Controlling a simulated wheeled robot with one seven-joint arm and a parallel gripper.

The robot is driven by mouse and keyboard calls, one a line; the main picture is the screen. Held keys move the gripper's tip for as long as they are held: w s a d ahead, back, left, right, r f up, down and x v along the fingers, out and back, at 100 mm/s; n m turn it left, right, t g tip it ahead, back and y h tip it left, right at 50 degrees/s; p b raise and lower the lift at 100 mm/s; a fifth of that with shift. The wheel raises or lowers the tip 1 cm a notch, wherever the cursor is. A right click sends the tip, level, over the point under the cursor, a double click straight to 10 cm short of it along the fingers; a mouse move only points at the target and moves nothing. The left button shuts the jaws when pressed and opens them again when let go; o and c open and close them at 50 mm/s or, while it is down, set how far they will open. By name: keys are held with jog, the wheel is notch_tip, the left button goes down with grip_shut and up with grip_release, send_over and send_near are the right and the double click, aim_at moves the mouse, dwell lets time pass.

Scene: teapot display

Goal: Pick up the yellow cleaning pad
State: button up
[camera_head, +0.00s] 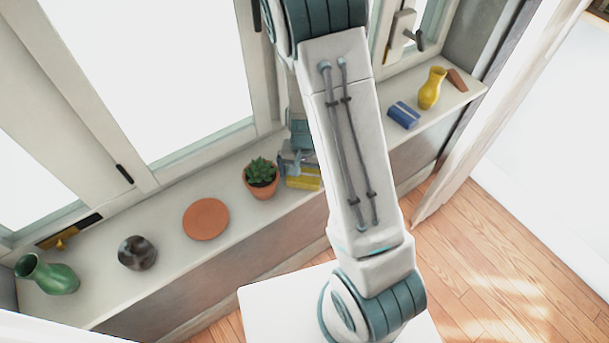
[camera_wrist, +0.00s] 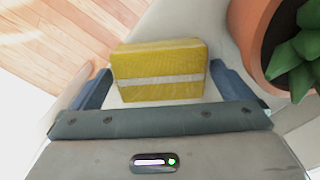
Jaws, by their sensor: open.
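The yellow cleaning pad (camera_wrist: 160,72) is a block with a pale stripe along its side. In the wrist view it lies between the two blue fingers of my open gripper (camera_wrist: 155,85), with a narrow gap visible on either side. In the head view the pad (camera_head: 303,179) sits on the white window sill, right of the potted plant and partly hidden by my gripper (camera_head: 290,162) and arm.
A succulent in a terracotta pot (camera_head: 261,180) stands close by the pad. A terracotta saucer (camera_head: 206,219), a dark round pot (camera_head: 137,253) and a green vase (camera_head: 48,275) are to the left. A blue pad (camera_head: 404,115) and yellow vase (camera_head: 432,89) are to the right.

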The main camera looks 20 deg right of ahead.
aim_at(304, 173)
jog(key=shift+f, duration=0.4)
jog(key=c, duration=0.9)
jog(key=shift+r, duration=0.85)
notch_tip(304, 173, up, 2)
jog(key=shift+r, duration=0.2)
jog(key=s+d+r+b, duration=0.1)
jog(key=d+r, duration=0.1)
jog(key=d, duration=0.1)
jog(key=d+r, duration=0.2)
jog(key=d, duration=0.2)
jog(key=s+d+r+b, duration=0.1)
jog(key=d+r, duration=0.2)
jog(key=d, duration=0.1)
jog(key=shift+s+d+b, duration=0.2)
jog(key=shift+s+b, duration=0.1)
